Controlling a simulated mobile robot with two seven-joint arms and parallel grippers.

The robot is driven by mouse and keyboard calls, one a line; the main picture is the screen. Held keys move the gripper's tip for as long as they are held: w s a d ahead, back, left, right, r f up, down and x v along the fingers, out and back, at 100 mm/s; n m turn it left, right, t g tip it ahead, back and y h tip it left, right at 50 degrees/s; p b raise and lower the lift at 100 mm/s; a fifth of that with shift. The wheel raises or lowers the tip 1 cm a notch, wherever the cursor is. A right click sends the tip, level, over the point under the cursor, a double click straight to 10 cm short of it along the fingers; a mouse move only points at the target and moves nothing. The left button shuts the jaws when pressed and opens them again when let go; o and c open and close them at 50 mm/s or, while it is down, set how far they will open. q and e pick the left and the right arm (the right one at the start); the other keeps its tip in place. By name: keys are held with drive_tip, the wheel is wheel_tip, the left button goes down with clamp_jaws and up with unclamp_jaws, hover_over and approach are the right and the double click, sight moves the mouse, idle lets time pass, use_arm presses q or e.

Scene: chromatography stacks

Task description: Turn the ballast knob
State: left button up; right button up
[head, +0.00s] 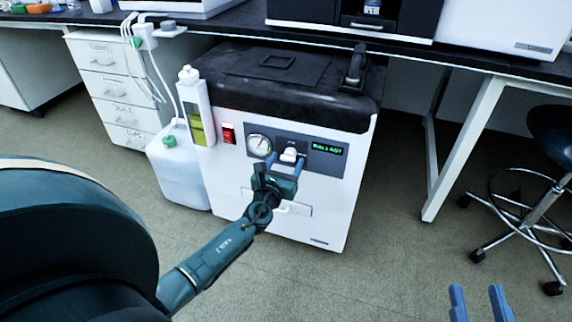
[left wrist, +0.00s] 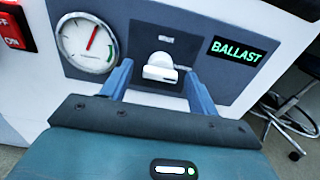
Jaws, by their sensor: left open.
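The ballast knob (head: 290,154) is a small white knob on the dark grey panel of a white pump unit. It also shows in the left wrist view (left wrist: 160,68), with its handle lying sideways. My left gripper (head: 284,162) is open in front of the panel, and its blue fingers stand on either side of the knob in the left wrist view (left wrist: 158,84). I cannot tell whether they touch it. A green "BALLAST" display (left wrist: 236,51) is right of the knob. My right gripper (head: 477,300) shows two separated blue fingertips at the bottom right of the head view.
A round gauge (left wrist: 87,44) is left of the knob, with a red switch (head: 228,133) further left. A white jug (head: 178,168) stands beside the pump unit (head: 330,215). A table leg (head: 465,145) and a stool (head: 540,205) are at the right. The floor in front is clear.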

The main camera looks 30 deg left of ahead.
use_arm(q)
drive_tip(key=shift+w, duration=0.3)
drive_tip(key=shift+c, duration=0.4)
drive_tip(key=c, duration=0.9)
